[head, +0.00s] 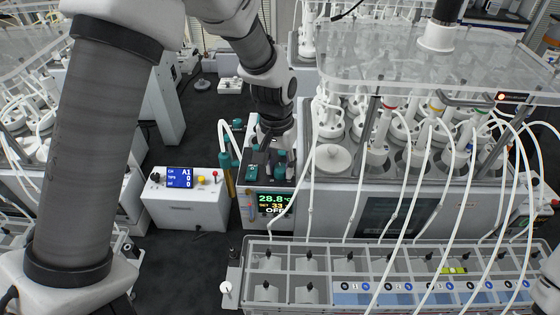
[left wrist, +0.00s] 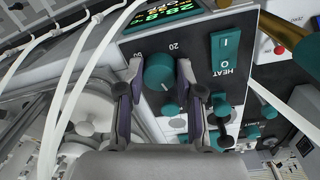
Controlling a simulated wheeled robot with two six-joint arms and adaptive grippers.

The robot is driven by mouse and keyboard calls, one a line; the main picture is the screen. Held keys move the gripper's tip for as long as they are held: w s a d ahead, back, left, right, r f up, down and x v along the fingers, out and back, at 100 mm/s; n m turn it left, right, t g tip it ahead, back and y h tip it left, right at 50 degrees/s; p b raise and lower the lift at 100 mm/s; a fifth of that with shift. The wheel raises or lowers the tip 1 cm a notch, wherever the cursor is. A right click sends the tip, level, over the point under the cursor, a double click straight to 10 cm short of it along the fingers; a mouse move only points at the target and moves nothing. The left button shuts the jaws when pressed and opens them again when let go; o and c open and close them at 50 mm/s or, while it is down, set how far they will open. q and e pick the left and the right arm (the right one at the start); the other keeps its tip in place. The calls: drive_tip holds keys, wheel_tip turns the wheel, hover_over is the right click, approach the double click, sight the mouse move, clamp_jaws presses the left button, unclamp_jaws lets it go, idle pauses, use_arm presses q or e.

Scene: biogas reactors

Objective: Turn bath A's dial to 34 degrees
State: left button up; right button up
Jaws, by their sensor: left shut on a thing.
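Bath A's control box stands in the middle of the head view. Its display (head: 271,203) reads 28.8 °C, SET 33 and OFF. The teal dial (left wrist: 160,72) shows in the left wrist view, with a pale mark on its face and the numbers 20 and 60 printed on the panel near it. My left gripper (head: 272,160) reaches down onto the panel from above. Its fingers lie on both sides of the dial and are shut on it. The dial is partly hidden in the head view. My right gripper is not in view.
A teal HEAT rocker switch (left wrist: 225,52) sits beside the dial. A white box with a blue display (head: 180,178) stands to the left. White hoses (head: 309,180) run close by on the right. A clear-lidded bath with several bottles (head: 420,150) stands right, a grey rack (head: 400,245) in front.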

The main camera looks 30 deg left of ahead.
sight(278, 167)
use_arm(q)
drive_tip(key=shift+f+m, duration=0.1)
drive_tip(key=shift+m, duration=0.4)
drive_tip(key=o, duration=1.2)
drive_tip(key=shift+c, duration=0.2)
drive_tip(key=shift+w, duration=0.1)
wheel_tip(278, 167, up, 12)
drive_tip(key=shift+a, duration=0.35)
